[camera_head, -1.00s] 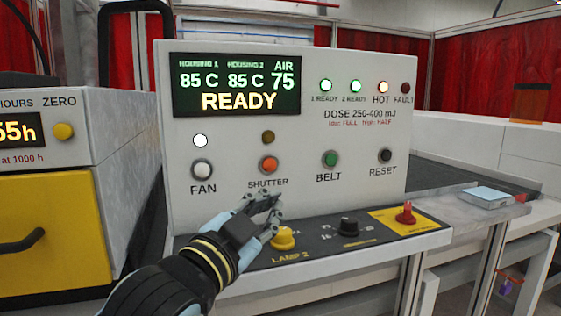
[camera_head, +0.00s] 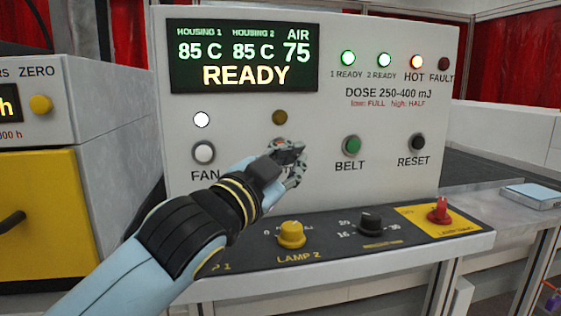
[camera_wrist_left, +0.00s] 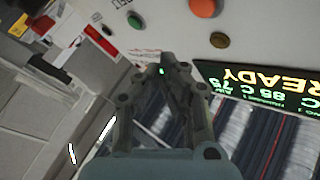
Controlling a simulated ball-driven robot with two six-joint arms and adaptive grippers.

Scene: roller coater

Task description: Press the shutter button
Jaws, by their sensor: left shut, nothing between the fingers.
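I cannot tell whether the fingertips touch the button. In the left wrist view the closed fingertips (camera_wrist_left: 168,66) are below and left of the orange button. The unlit amber lamp (camera_head: 279,117) above the button also shows in the wrist view (camera_wrist_left: 219,40).
The green BELT button (camera_head: 352,146) is to the right and the white FAN button (camera_head: 204,152) to the left. Below, the sloped ledge carries a yellow LAMP 2 knob (camera_head: 291,234), a black knob (camera_head: 369,222) and a red switch (camera_head: 439,211). The display (camera_head: 243,57) reads READY.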

